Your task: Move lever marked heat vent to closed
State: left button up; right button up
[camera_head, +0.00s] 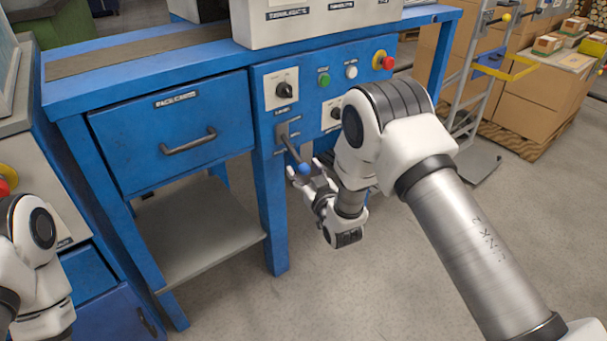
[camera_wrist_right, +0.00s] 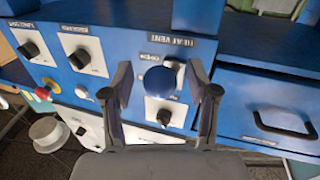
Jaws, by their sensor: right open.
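The lever is a dark rod with a blue ball knob (camera_head: 304,168), sticking out of a slotted plate (camera_head: 288,129) on the front of the blue bench. In the right wrist view the blue knob (camera_wrist_right: 159,80) sits between my fingers, below a dark label reading heat vent (camera_wrist_right: 167,41). A smaller label reading open (camera_wrist_right: 161,57) is just above the knob. My right gripper (camera_head: 305,172) is open around the knob, one finger on each side; I cannot tell whether either touches it. It also shows in the right wrist view (camera_wrist_right: 166,88). My left gripper is out of the picture.
A drawer (camera_head: 172,132) with a bar handle is left of the lever. Rotary switches (camera_head: 284,90), a green button (camera_head: 323,80), a white button (camera_head: 351,72) and a red emergency knob (camera_head: 386,62) share the panel. A grey lower shelf (camera_head: 205,225) is below.

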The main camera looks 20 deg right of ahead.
aim_at(306, 165)
jog(key=shift+w, duration=0.3)
grip_shut()
jog(key=r+g+p, duration=0.2)
jog(key=r+p, duration=0.1)
jog(key=p, duration=0.3)
jog(key=s+r+n+g+h+p, duration=0.1)
jog(key=r+g+p, duration=0.2)
jog(key=p, duration=0.3)
jog(key=r+g+p, duration=0.2)
jog(key=r+p, duration=0.1)
jog(key=p, duration=0.3)
jog(key=shift+s+d+n, duration=0.2)
jog(key=shift+n, duration=0.1)
jog(key=shift+w+r+p, duration=0.3)
jog(key=shift+r+p, duration=0.25)
jog(key=shift+r, duration=0.05)
jog(key=shift+w+a+r+p, duration=0.1)
jog(key=shift+w+r+p, duration=0.15)
jog(key=shift+r, duration=0.25)
jog(key=shift+w+a+r+p, duration=0.15)
jog(key=shift+r+p, duration=0.1)
jog(key=shift+r, duration=0.2)
grip_release()
